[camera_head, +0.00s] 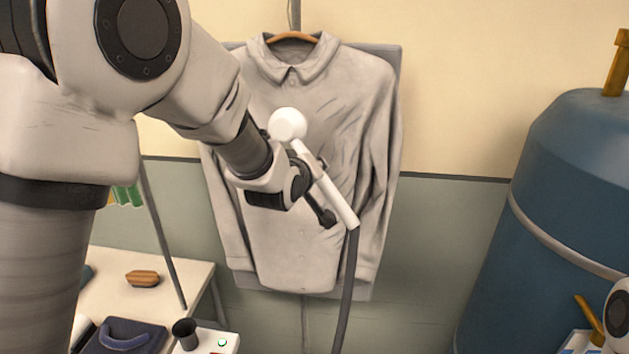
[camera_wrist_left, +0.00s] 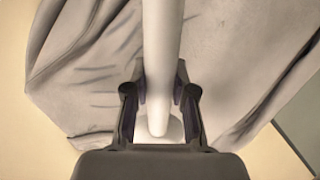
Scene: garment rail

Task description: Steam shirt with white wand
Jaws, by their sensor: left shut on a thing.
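A light grey long-sleeved shirt (camera_head: 345,95) hangs on a wooden hanger (camera_head: 292,36) against a grey board, with creases on its chest. My left gripper (camera_head: 318,180) is shut on the white wand (camera_head: 335,202) in front of the shirt. The wand slants, with its round head (camera_head: 287,124) up at the left and a dark hose (camera_head: 347,290) hanging from its lower end. In the left wrist view the wand (camera_wrist_left: 160,60) runs between the fingers of the gripper (camera_wrist_left: 160,105), with the shirt (camera_wrist_left: 90,75) behind. Whether the head touches the cloth cannot be told.
A white table (camera_head: 190,280) at the lower left holds a wooden brush (camera_head: 142,278). A dark blue pad (camera_head: 125,338) and a white unit with a dark cup (camera_head: 185,334) stand near it. A large blue tank (camera_head: 565,200) stands at the right.

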